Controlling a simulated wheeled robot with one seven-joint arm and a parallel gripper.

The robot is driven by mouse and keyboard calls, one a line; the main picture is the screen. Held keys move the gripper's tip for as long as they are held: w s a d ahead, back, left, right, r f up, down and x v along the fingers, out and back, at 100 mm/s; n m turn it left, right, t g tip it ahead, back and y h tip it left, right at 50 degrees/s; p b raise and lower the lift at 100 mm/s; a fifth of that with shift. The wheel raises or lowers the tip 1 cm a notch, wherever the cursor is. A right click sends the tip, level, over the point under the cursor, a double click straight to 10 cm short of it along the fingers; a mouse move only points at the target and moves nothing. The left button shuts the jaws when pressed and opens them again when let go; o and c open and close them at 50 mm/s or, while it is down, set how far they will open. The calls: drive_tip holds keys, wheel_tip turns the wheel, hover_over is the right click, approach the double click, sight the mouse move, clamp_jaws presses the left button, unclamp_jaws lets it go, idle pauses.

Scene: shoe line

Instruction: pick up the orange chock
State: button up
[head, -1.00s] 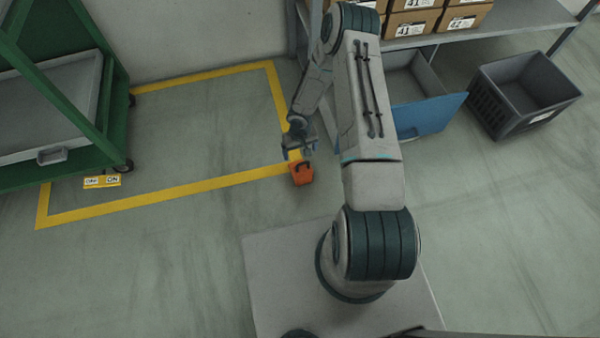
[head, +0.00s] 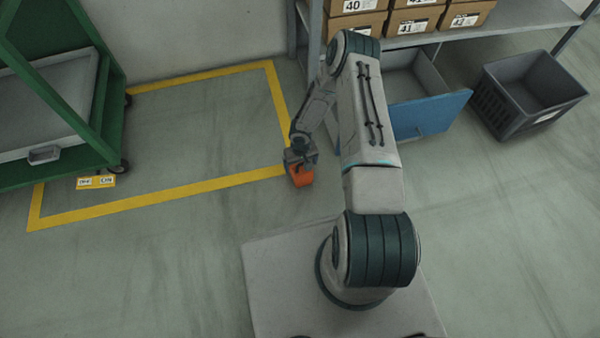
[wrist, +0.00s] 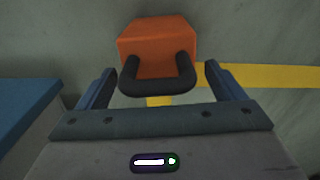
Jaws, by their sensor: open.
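The orange chock (head: 302,179) stands on the floor by the near right corner of the yellow floor marking. In the wrist view the chock (wrist: 157,42) is an orange block with a dark, U-shaped handle on the side facing me. My gripper (head: 299,160) is right above the chock in the head view and hides part of it. In the wrist view my gripper (wrist: 160,78) has its two fingers wide apart, one on each side of the handle. I cannot tell whether either finger touches it.
A blue-fronted drawer (head: 430,115) stands open under the shelf with shoe boxes (head: 414,22), right of my arm. A dark crate (head: 525,95) is on the floor farther right. A green cart (head: 112,110) stands at left. Floor left of the chock is clear.

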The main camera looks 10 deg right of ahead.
drive_tip(key=c, duration=1.8)
